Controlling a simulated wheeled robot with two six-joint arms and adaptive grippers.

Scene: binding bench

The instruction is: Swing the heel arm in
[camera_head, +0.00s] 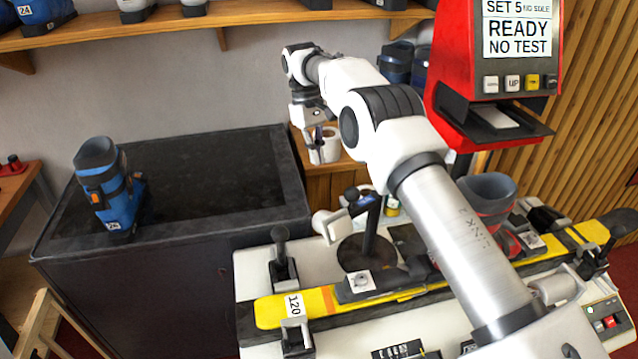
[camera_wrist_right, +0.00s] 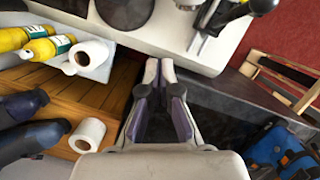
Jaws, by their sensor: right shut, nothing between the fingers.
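A dark upright post (camera_head: 372,225) stands on a round dark base (camera_head: 362,252) at the back of the white bench. A short arm with a dark knob (camera_head: 351,194) and a white end piece (camera_head: 328,226) reaches left from it; this looks like the heel arm. In the right wrist view, a round dark base (camera_wrist_right: 125,10) and a metal fork-like part (camera_wrist_right: 207,38) show at the top edge. My right gripper (camera_head: 318,138) is shut and empty, behind and above the arm, apart from it; its fingertips also show in the wrist view (camera_wrist_right: 160,72). My left gripper is out of view.
A yellow ski (camera_head: 262,312) lies clamped on the bench, with a boot (camera_head: 488,190) partly behind my forearm. A red display unit (camera_head: 440,60) reading "READY NO TEST" stands behind. White rolls (camera_wrist_right: 88,133) and yellow bottles (camera_wrist_right: 45,48) lie near my gripper. A black-topped cabinet (camera_head: 210,170) holds a blue boot (camera_head: 108,190).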

